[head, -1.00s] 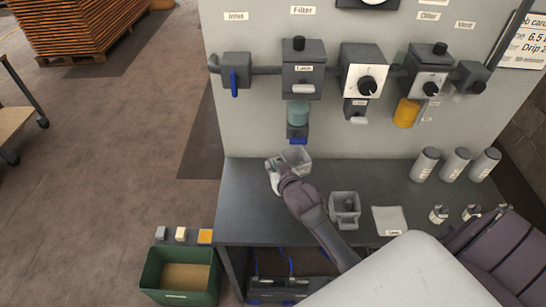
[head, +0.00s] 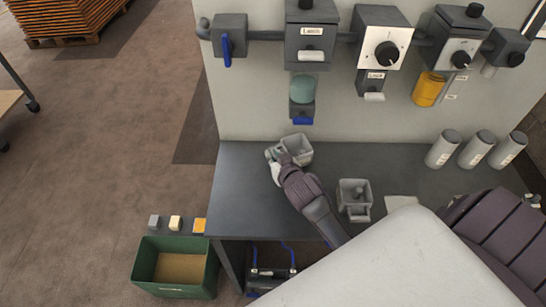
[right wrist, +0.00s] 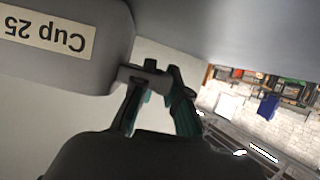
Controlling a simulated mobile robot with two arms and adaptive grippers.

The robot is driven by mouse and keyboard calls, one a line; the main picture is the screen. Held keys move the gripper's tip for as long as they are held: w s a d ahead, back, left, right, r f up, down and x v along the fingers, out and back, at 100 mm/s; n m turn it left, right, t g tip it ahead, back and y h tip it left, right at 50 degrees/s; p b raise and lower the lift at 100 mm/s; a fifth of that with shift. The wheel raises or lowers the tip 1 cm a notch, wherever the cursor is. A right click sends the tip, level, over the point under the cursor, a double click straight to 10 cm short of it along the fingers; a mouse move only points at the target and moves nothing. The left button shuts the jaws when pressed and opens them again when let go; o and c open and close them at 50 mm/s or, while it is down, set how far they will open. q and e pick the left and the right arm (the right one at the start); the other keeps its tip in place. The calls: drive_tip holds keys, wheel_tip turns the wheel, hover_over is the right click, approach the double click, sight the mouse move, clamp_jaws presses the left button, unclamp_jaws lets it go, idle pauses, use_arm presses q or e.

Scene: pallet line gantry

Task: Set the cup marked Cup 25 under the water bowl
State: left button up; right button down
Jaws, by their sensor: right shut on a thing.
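The grey, open-topped cup (head: 299,150) is at the left part of the bench, beneath the water bowl (head: 303,88) in the head view. The teal bowl hangs under the Latch box, with a blue-tipped drain (head: 302,116) below it. A clear gap separates the drain from the cup. In the right wrist view the cup (right wrist: 65,75) appears upside down, its label reading Cup 25. My right gripper (head: 275,159) is shut on the cup's handle; its fingers (right wrist: 150,92) show around it. I cannot tell whether the cup touches the bench. My left gripper is out of view.
A second grey cup (head: 354,200) stands on the bench (head: 255,185) to the right, near my forearm. Several grey cylinders (head: 477,149) stand at the back right. A green crate (head: 175,267) is on the floor at the left. The bench left of the cup is clear.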

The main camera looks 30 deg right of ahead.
drive_tip(key=shift+w+d+f, duration=0.1)
drive_tip(key=shift+w+d, duration=0.05)
drive_tip(key=shift+w, duration=0.05)
drive_tip(key=shift+s, duration=0.2)
drive_tip(key=c, duration=1.7)
unclamp_jaws()
drive_tip(key=shift+f, duration=0.1)
drive_tip(key=o, duration=0.3)
drive_tip(key=shift+o, duration=1)
drive_tip(key=shift+w, duration=0.1)
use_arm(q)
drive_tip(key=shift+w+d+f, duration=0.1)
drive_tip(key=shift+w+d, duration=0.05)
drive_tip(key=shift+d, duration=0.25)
